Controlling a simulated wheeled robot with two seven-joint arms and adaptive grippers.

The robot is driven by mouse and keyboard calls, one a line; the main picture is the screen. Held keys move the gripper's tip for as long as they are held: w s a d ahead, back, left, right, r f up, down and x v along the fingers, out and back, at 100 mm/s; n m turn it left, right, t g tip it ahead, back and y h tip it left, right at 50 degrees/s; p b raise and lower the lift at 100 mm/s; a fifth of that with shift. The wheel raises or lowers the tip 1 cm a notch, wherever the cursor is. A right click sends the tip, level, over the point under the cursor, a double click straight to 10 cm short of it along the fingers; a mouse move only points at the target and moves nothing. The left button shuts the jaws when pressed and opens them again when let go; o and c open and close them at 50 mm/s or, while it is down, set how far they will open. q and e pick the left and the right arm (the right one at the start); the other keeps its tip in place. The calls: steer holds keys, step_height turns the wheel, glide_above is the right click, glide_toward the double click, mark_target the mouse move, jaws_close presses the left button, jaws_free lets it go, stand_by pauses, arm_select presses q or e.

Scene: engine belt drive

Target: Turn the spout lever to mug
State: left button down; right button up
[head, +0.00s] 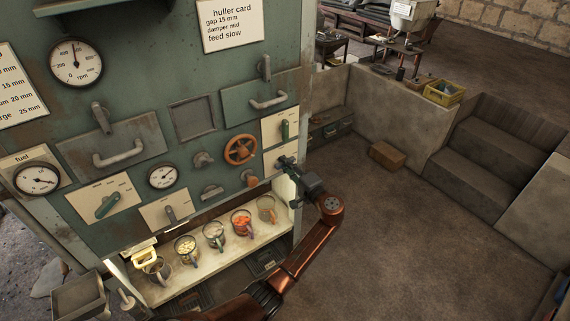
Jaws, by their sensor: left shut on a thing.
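My left gripper (285,164) is at the right edge of the machine panel (215,80). It is shut on a lever at a small pale plate (269,160), and its fingers hide most of that lever. The plate's markings are too small to read, so I cannot tell which way the lever points. Several mugs stand in a row on the pale shelf (205,262) below. They include one with yellow contents (187,247), one with orange contents (242,221) and a tan one (267,207) at the right end. My right gripper is not in view.
Just above the gripper is another plate with a green lever (285,130). An orange handwheel (240,149) is to the left. More levers, knobs and gauges cover the panel. The floor (400,230) to the right is open, with a wooden box (387,155) and steps (488,150) beyond.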

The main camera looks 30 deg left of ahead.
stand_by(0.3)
arm_select(q)
steer(key=c, duration=1.9)
jaws_free()
steer(key=shift+d, duration=0.1)
steer(key=v, duration=1.2)
steer(key=shift+f, duration=0.1)
